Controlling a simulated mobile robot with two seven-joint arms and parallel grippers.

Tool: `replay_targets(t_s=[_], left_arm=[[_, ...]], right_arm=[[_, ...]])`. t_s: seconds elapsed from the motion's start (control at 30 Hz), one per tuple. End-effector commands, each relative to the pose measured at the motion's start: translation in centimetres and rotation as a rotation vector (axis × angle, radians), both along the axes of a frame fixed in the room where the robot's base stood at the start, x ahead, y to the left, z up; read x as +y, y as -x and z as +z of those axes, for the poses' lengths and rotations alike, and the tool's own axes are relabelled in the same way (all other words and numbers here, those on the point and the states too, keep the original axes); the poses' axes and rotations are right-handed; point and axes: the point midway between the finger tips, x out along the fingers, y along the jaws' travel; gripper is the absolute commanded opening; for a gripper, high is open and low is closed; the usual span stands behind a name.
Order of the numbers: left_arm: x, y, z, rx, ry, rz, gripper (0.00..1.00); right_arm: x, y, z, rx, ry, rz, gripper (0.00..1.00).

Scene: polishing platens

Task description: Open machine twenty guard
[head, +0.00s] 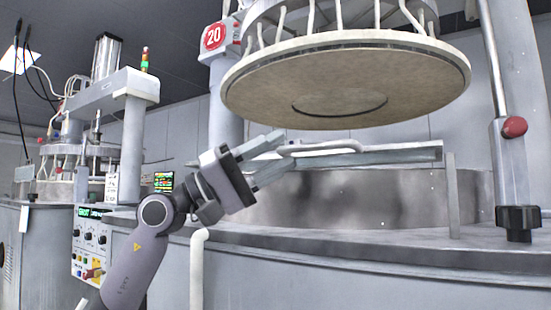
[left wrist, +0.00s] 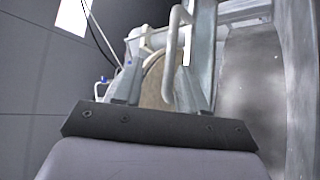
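The guard (head: 400,156) of machine twenty is a grey rail-like panel lying low across the front of the steel basin. A pale rod handle (head: 320,148) is fixed along it and also shows in the left wrist view (left wrist: 170,62). My left gripper (head: 272,155) is at the left end of the handle with its fingers spread. In the left wrist view the handle lies between the open fingers (left wrist: 158,85), nearer the right finger; I cannot tell whether they touch. The red sign with 20 (head: 214,36) is on the machine's column. My right gripper is not in view.
A large round upper platen (head: 345,80) hangs just above the guard and my left gripper. A post with a red knob (head: 514,127) stands at the right. A control panel (head: 92,245) and a second machine (head: 110,95) are at the left.

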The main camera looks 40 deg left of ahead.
Motion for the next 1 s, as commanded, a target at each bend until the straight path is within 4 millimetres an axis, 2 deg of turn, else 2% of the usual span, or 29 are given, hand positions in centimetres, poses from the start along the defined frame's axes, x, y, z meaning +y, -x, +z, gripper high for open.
replay_targets(t_s=[0.47,1.0], left_arm=[[1.9,1.0,-2.3,-0.001,0.002,0.001,0.38],[4.2,2.3,-5.0,0.003,0.002,-0.002,0.38]], right_arm=[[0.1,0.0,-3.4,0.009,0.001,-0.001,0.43],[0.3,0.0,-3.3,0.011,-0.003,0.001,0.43]])
